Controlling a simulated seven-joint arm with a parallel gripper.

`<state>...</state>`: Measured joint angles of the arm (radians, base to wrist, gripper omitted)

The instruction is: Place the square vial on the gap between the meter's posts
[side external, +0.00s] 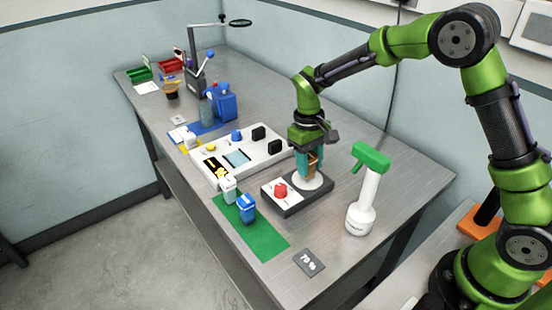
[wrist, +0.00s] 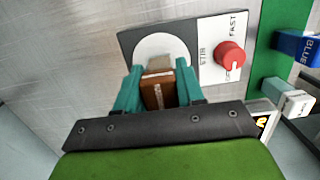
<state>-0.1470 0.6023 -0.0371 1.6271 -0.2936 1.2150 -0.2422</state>
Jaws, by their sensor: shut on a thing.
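My gripper (side external: 311,163) is shut on a brown, square-sided vial with a pale end, and its teal fingers stand on both sides of it. The vial (side external: 312,166) is over the white round plate of the stirrer. It also shows between the fingers in the wrist view (wrist: 158,90). I cannot tell whether its base touches the plate. The white meter panel (side external: 262,157) lies left of the stirrer. It carries two black posts (side external: 258,133), blue and yellow knobs, a pale square and a small lit display.
The dark stirrer base (side external: 292,207) has a red knob (wrist: 229,54). Blue and white containers stand on a green mat (side external: 264,240). A white bottle with a green top (side external: 363,195) stands close right of the stirrer. Blue containers (side external: 224,103) stand behind the meter.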

